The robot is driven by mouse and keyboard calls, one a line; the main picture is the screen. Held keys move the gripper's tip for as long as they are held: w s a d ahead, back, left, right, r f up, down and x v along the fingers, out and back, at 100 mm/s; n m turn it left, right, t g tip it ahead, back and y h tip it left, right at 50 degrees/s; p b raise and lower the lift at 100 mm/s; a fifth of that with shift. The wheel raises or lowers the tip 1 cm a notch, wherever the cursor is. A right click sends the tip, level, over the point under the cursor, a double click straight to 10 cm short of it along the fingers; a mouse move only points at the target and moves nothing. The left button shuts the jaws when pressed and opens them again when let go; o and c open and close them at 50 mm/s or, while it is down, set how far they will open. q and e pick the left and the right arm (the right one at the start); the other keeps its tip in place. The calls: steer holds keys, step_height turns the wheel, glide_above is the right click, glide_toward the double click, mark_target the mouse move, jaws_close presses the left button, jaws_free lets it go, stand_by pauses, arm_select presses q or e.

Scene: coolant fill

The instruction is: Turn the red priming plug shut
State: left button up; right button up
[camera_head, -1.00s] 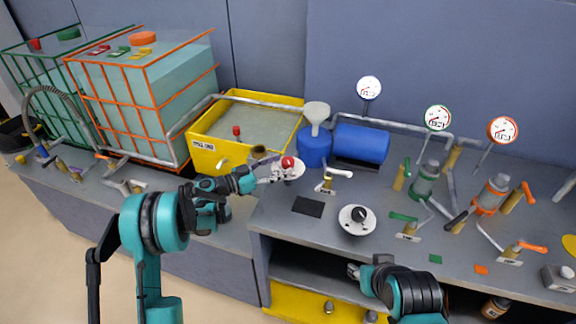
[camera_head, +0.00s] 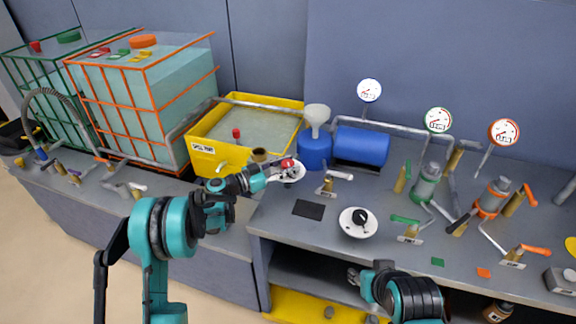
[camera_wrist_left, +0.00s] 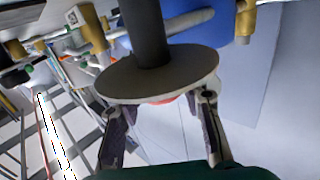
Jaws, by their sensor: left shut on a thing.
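The red priming plug (camera_head: 287,163) sits at the white round disc (camera_head: 298,175) on the bench, left of the middle in the head view. My left gripper (camera_head: 279,174) reaches it from the left and is shut on it, covering part of it. In the left wrist view the plug (camera_wrist_left: 163,99) is a thin red sliver under the grey disc (camera_wrist_left: 185,76), between the two fingers (camera_wrist_left: 163,112); most of it is hidden. My right gripper (camera_head: 353,276) is low in the head view, over the bench's front edge, away from the plug; its jaw opening is unclear.
A yellow tub (camera_head: 208,158) of liquid stands behind the left gripper. A dark pad (camera_head: 308,209) lies in front.

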arm_select(q)
steer(key=shift+n+t+y, duration=0.3)
steer(key=shift+t, duration=0.1)
steer(key=n+t+y, duration=0.3)
steer(key=t+y, duration=0.1)
steer(key=shift+s+d+n, duration=0.1)
steer(key=shift+d+n, duration=0.05)
steer(key=shift+n, duration=0.25)
steer(key=shift+n+t+y, duration=0.8)
steer(key=shift+t+y, duration=0.1)
steer(key=shift+y, duration=0.4)
steer(key=o, duration=1.2)
